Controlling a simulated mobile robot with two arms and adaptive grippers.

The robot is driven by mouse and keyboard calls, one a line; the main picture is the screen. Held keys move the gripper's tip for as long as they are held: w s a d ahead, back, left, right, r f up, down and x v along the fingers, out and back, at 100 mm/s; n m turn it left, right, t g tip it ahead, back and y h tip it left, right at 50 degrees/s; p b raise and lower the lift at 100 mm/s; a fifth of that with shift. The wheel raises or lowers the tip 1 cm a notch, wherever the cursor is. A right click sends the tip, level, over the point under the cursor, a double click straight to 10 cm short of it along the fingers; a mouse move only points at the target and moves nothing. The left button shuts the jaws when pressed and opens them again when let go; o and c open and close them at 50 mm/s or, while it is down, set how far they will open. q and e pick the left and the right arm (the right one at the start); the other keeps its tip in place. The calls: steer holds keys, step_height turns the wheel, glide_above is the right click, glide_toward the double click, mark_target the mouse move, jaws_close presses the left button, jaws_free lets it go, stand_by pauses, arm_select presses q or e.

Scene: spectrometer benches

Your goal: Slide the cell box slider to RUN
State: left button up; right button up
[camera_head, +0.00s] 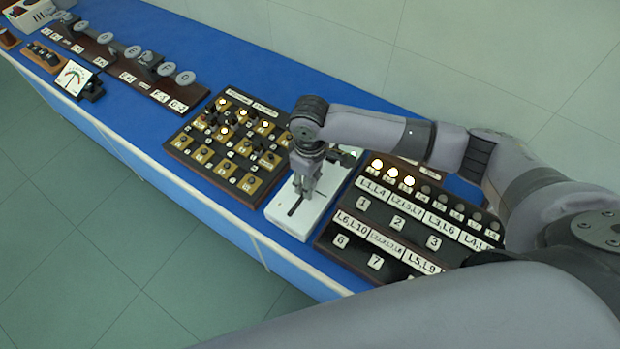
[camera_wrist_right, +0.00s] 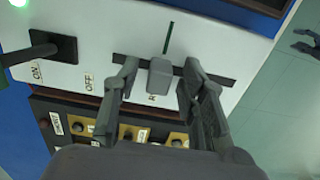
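The white cell box (camera_head: 285,216) stands on the blue bench between two dark panels. In the right wrist view its top (camera_wrist_right: 100,30) has a dark slot with a grey slider knob (camera_wrist_right: 160,78) in it. My right gripper (camera_wrist_right: 160,88) points down over the box, its fingers on either side of the knob, with small gaps showing. It also shows in the head view (camera_head: 304,192). A label starting with R is mostly hidden near the knob. My left gripper (camera_wrist_right: 303,42) appears small over the floor, two fingers apart, seemingly empty.
A black lever (camera_wrist_right: 50,46) stands by the ON and OFF labels on the box, near a green light (camera_wrist_right: 17,3). A panel of brass squares (camera_head: 228,143) is left of the box; a numbered button panel (camera_head: 405,215) is right, partly behind my arm.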

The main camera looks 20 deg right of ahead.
steer(key=shift+r, duration=0.1)
step_height(320, 180, up, 12)
stand_by(0.4)
steer(key=shift+f, duration=0.2)
